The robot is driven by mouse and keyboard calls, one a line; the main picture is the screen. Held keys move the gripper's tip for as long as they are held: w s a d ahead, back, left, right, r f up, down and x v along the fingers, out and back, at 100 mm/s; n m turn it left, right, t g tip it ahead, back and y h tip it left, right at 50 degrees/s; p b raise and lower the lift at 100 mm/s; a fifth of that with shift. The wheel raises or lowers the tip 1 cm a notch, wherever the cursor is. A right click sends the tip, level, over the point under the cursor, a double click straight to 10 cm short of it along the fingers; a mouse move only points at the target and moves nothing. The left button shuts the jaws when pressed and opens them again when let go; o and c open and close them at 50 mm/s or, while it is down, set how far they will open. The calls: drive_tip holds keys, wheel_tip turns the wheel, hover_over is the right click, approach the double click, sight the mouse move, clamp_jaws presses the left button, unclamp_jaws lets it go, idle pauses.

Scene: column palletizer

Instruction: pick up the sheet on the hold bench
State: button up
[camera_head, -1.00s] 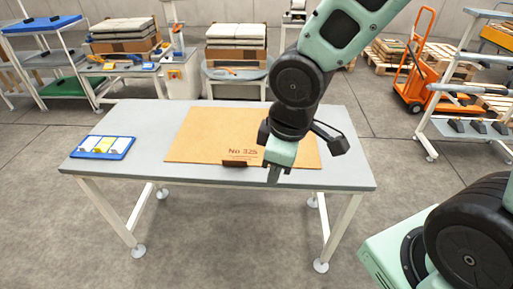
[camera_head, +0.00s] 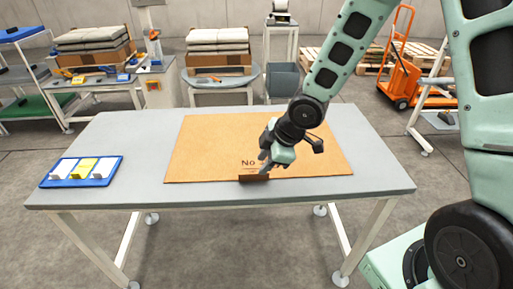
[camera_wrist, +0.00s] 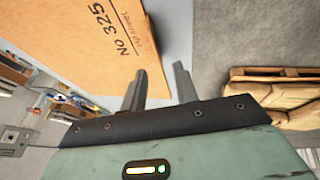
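The sheet (camera_head: 215,150) is a flat brown board with "No 325" printed near its front edge, lying on the grey hold bench (camera_head: 130,193). A dark brown tab (camera_head: 254,178) sits at the sheet's front edge. My gripper (camera_head: 265,170) is above that tab, near the front edge; I cannot tell if it touches. In the head view my gripper hides part of the printed number.
A blue tray with white and yellow cards (camera_head: 82,171) lies at the bench's left end. Behind are grey tables with stacked sacks on boxes (camera_head: 218,55), a grey bin (camera_head: 283,80) and an orange pallet truck (camera_head: 400,75). The bench's right end is clear.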

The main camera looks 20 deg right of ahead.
sight(253, 174)
drive_tip(key=shift+w+b+x, duration=0.15)
drive_tip(key=shift+b+x, duration=0.1)
drive_tip(key=shift+x, duration=1.85)
drive_tip(key=shift+w+b+x, duration=0.1)
drive_tip(key=shift+b+x, duration=0.15)
drive_tip(key=shift+x, duration=1.85)
drive_tip(key=shift+d, duration=0.15)
clamp_jaws()
